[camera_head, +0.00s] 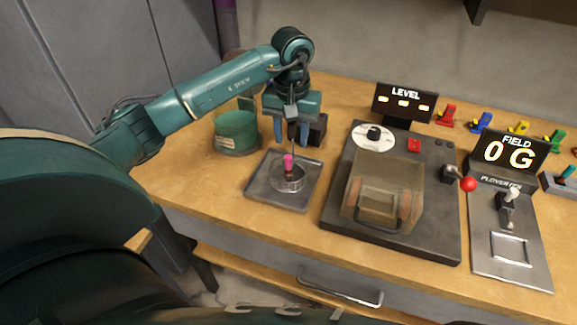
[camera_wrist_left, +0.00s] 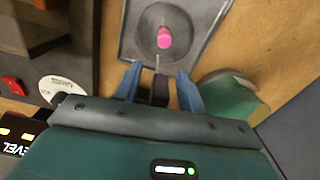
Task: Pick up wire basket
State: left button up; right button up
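The wire basket (camera_head: 288,183) is a small round mesh basket with a bright pink knob (camera_head: 288,161) on top. It sits upright on a square grey metal tray (camera_head: 256,188). In the left wrist view the pink knob (camera_wrist_left: 165,38) shows from above, ahead of the fingertips. My left gripper (camera_head: 291,140) points down, above and slightly behind the basket. Its two blue fingers are apart, also in the left wrist view (camera_wrist_left: 158,78). A thin dark rod shows between them; I cannot tell whether they touch it. My right gripper is not in view.
A green container (camera_head: 237,132) stands left of the tray. A black box (camera_head: 317,130) is just behind the gripper. A dark machine with a clear cover (camera_head: 385,190) is to the right, with a red-knobbed lever (camera_head: 467,184). LEVEL and FIELD displays stand further back.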

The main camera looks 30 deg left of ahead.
pick_arm(q)
jog(key=shift+f, duration=0.6)
jog(key=shift+c, duration=0.6)
grip_shut()
